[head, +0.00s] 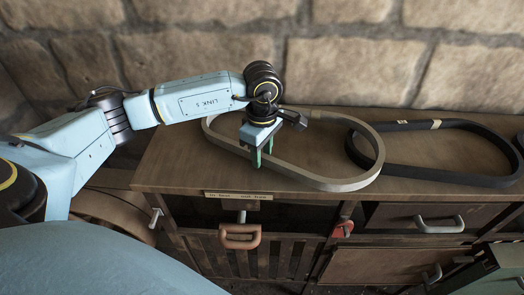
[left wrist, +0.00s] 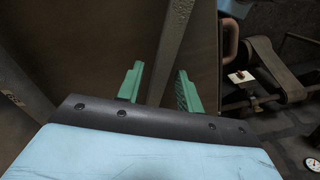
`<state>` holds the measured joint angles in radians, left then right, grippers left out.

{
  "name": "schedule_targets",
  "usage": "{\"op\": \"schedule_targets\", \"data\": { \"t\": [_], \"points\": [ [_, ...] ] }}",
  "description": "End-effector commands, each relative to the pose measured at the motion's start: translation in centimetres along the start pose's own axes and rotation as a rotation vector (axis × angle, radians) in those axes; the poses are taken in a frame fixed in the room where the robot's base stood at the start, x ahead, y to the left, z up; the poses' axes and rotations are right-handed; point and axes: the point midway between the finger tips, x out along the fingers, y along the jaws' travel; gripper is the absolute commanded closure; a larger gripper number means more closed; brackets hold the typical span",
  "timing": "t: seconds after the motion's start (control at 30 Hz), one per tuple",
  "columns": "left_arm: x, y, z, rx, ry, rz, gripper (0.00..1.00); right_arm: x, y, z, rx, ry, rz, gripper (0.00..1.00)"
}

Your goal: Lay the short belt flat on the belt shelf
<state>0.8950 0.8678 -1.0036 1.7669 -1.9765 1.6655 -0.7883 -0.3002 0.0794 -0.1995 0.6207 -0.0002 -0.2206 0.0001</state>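A grey oval belt (head: 345,184) lies flat on the wooden cabinet top (head: 180,160). A black belt (head: 430,174) lies to its right, and their ends overlap or nearly touch. Which one is the short belt I cannot tell for certain. My left gripper (head: 261,157) points down over the near left part of the grey belt. In the left wrist view, the green fingers (left wrist: 159,88) are apart, and a strand of the grey belt (left wrist: 174,45) runs between them with gaps at its sides. My right gripper is out of view.
The cabinet front has a paper label (head: 238,195), a red-brown handle (head: 239,236), a small red part (head: 343,229) and a drawer with a grey handle (head: 439,225). A stone wall (head: 350,70) stands behind. A gauge (left wrist: 312,164) shows low at right in the wrist view.

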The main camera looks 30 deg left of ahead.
Motion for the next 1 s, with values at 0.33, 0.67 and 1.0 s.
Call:
{"op": "schedule_targets", "data": {
  "t": [0.33, 0.67, 1.0],
  "points": [
    [-0.7, 0.1, 0.0, 0.000, 0.000, 0.003, 0.64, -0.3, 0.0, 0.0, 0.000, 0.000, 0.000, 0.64],
    [-7.2, 0.1, 0.0, 0.000, 0.000, 0.006, 0.64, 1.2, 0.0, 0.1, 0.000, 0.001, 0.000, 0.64],
    [-12.0, 0.0, 0.0, -0.001, 0.000, 0.001, 0.64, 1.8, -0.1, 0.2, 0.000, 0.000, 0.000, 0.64]
  ]
}}
